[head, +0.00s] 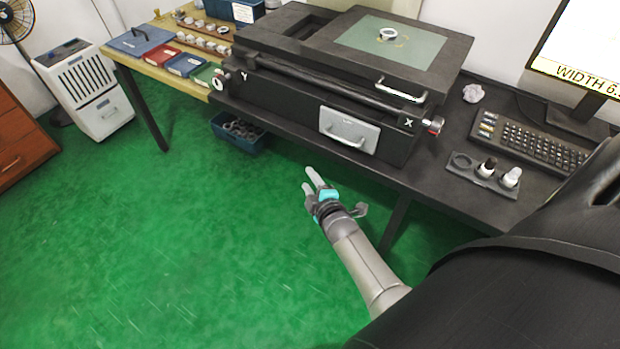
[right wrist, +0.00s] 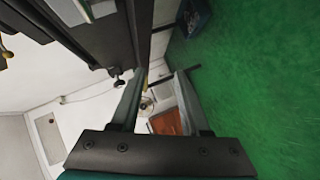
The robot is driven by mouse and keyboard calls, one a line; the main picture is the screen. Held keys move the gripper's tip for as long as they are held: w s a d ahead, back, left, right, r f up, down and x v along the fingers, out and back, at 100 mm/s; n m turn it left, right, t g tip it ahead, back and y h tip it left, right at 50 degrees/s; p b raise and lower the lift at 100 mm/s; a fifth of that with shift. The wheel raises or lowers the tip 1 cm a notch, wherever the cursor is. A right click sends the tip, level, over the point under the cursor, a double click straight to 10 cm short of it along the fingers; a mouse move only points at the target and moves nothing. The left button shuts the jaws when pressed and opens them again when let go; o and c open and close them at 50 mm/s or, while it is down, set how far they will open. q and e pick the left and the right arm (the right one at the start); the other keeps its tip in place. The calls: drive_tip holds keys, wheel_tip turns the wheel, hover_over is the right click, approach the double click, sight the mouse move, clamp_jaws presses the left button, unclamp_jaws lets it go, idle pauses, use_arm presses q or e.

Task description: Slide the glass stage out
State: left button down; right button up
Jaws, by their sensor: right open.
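The glass stage (head: 372,47) is a pale green pane set in the dark top of a large black machine (head: 280,105). A bearing ring (head: 387,34) rests on the glass. A silver bar handle (head: 401,91) is on the front edge of the stage plate. A second handle (head: 347,139) is on a grey panel lower on the machine's front. My right gripper (head: 309,180) is open and empty, in front of and below the machine, apart from both handles. Its two fingers also show in the right wrist view (right wrist: 157,100). My left gripper is not in view.
Knobs marked Y (head: 217,81) and X (head: 435,125) stick out from the machine. A holder with small bottles (head: 484,175) and a keyboard (head: 530,140) stand at right. Colored trays (head: 185,65) are at left. A blue bin (head: 240,133) sits under the table. The green floor in front is clear.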

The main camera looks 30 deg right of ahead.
drive_tip(key=shift+m+g+y, duration=0.4)
drive_tip(key=shift+m+g, duration=0.1)
drive_tip(key=shift+s+a+f, duration=0.3)
drive_tip(key=shift+s+f, duration=0.15)
drive_tip(key=shift+f, duration=0.2)
drive_tip(key=shift+s+a+f, duration=0.3)
drive_tip(key=shift+s+f, duration=0.15)
drive_tip(key=shift+f, duration=0.25)
drive_tip(key=shift+s+a+f, duration=0.3)
drive_tip(key=shift+s+f, duration=0.15)
drive_tip(key=shift+f, duration=0.2)
